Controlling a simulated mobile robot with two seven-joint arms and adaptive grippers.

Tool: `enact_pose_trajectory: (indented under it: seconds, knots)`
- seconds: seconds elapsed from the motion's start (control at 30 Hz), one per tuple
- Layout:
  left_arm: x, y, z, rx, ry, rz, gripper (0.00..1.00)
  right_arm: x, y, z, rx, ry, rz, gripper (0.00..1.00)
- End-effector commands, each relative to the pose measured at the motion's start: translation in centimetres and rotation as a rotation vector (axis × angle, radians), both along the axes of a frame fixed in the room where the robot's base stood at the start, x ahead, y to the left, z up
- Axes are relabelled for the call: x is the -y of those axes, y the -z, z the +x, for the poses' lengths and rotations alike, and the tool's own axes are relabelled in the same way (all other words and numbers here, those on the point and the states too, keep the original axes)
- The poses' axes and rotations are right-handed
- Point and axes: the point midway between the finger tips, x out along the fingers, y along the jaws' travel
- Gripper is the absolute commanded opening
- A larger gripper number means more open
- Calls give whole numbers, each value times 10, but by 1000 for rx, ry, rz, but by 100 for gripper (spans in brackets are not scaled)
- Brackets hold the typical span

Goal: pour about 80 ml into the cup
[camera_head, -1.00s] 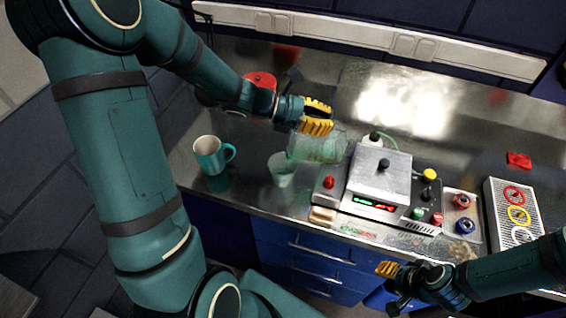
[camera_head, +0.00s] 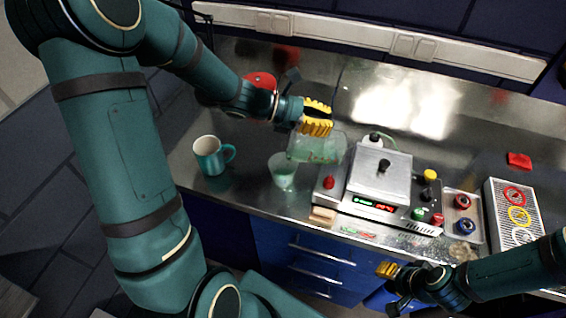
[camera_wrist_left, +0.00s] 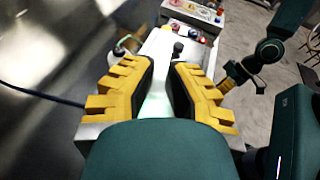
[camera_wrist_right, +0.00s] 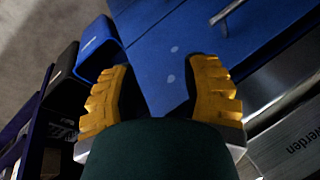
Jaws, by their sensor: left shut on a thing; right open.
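A clear vessel (camera_head: 322,149) with greenish liquid is tilted in my left gripper (camera_head: 317,118), its mouth toward the lower left. In the left wrist view part of the vessel (camera_wrist_left: 157,95) shows between the fingers (camera_wrist_left: 160,92). Below its mouth a clear cup (camera_head: 282,172) stands upright on the bench with pale green liquid in it. I cannot read the exact level or make out a stream. A teal mug (camera_head: 209,157) stands to the left of the cup. My right gripper (camera_head: 387,269) is open and empty in front of the bench; it also shows in the right wrist view (camera_wrist_right: 160,90).
A machine with a metal plate (camera_head: 380,172) and lit display stands right of the cup. A small tray (camera_head: 460,217) with red and blue parts and a perforated panel (camera_head: 515,212) lie farther right. A red block (camera_head: 519,160) lies behind. The back of the metal bench is largely clear.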

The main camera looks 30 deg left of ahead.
Motion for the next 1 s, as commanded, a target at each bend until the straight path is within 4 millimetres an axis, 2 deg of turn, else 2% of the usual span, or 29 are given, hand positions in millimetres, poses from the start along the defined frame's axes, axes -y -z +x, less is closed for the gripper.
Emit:
enact_pose_trajectory:
  seconds: [1.0]
  knots:
    - [-3,-1,-2,19,-1,-32,0,0,7,0,0,0,-2,47]
